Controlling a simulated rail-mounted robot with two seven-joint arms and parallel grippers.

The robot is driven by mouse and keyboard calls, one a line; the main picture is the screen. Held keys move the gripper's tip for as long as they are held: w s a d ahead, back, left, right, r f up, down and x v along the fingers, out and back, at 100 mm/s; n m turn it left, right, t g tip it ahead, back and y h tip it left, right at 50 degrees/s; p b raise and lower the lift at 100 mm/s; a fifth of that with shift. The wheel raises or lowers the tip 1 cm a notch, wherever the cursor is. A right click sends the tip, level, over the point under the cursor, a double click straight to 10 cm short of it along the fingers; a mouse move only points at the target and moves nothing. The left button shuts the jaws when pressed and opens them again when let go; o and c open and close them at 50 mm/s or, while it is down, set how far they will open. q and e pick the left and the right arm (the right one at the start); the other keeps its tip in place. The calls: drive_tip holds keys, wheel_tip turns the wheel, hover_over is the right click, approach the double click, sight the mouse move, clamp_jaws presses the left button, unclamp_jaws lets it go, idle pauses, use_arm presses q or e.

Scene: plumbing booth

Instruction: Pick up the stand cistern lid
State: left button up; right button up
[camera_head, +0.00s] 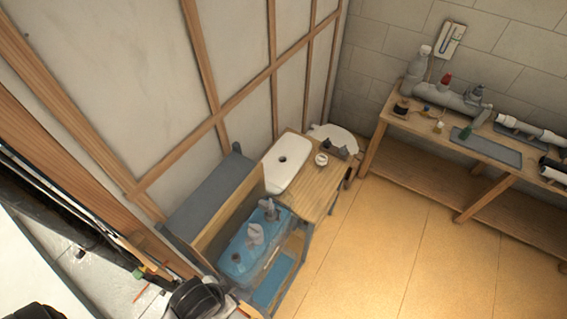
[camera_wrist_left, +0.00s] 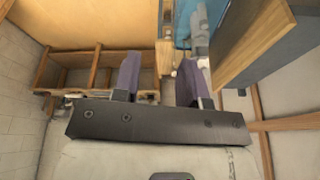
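The white cistern lid (camera_head: 287,161), an oblong with rounded corners and a dark round hole, lies at the left side of the wooden stand top (camera_head: 322,189), beside the wall. Nothing grips it. My left gripper (camera_wrist_left: 159,62) shows in the left wrist view as two purple-grey fingers held wide apart, with nothing between them. I cannot make out its fingers in the head view, so its distance from the lid is unclear. The lid cannot be made out in the left wrist view. My right gripper is in neither view.
A blue open cistern (camera_head: 244,254) with grey-white fittings sits in front of the stand top, beside a grey panel (camera_head: 207,190). A white rounded piece (camera_head: 336,138) is behind the stand. A workbench (camera_head: 465,140) holds pipes at right. The floor (camera_head: 430,260) is clear.

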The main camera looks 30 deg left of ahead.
use_arm(q)
drive_tip(key=shift+o, duration=0.3)
drive_tip(key=o, duration=1.1)
drive_tip(key=shift+w, duration=0.1)
